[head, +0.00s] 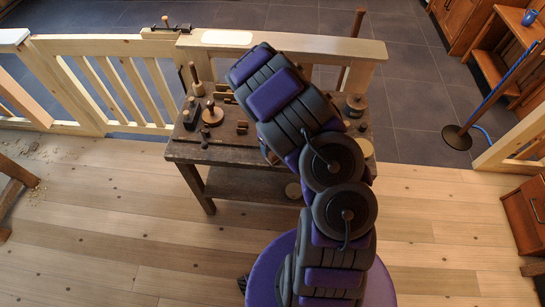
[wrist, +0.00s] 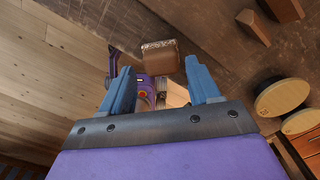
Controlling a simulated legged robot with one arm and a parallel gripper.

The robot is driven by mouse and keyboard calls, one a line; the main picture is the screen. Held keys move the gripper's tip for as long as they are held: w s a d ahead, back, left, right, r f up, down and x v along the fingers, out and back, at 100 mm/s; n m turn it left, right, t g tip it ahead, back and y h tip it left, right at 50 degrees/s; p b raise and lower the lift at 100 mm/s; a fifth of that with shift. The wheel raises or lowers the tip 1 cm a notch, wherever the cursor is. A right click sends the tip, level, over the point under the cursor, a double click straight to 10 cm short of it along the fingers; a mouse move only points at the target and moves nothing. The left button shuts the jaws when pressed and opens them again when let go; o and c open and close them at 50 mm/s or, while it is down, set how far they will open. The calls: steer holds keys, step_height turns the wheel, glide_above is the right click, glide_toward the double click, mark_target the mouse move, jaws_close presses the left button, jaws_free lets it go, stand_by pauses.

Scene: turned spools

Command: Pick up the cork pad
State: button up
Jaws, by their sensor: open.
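A brown block with a pale, speckled strip along one edge, which looks like the cork pad (wrist: 161,60), sits at the edge of the dark bench in the wrist view. My gripper (wrist: 161,77) is open, with its two blue fingers spread apart. The block lies beyond the fingertips, in line with the gap, and nothing is held. I cannot tell whether the fingertips are level with it. In the head view my arm hides both the gripper and this block.
The dark wooden workbench (head: 232,152) holds several small wooden parts and turned pieces at its left. Two round pale-topped pieces (wrist: 282,97) lie right of the gripper in the wrist view. A wooden railing (head: 110,47) runs behind the bench.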

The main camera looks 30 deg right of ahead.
mark_target(273, 153)
steer(key=f, duration=0.2)
steer(key=f+b, duration=0.1)
steer(key=f, duration=0.1)
steer(key=shift+s+d, duration=0.25)
steer(key=shift+d, duration=0.1)
steer(key=shift+s+a+f, duration=0.1)
steer(key=shift+a+f, duration=0.05)
steer(key=shift+a, duration=0.1)
steer(key=shift+a+f, duration=0.1)
steer(key=shift+c, duration=1.2)
steer(key=shift+d, duration=0.25)
steer(key=c, duration=0.5)
steer(key=shift+a+r, duration=0.2)
steer(key=shift+r, duration=0.35)
steer(key=shift+c, duration=0.2)
steer(key=r, duration=0.1)
steer(key=r+p, duration=0.1)
steer(key=r, duration=0.1)
steer(key=shift+s+a, duration=0.1)
steer(key=shift+a, duration=0.25)
steer(key=s+a+r+p, duration=0.1)
steer(key=s+a+p, duration=0.1)
steer(key=s+a, duration=0.7)
steer(key=a, duration=0.3)
steer(key=shift+s, duration=0.2)
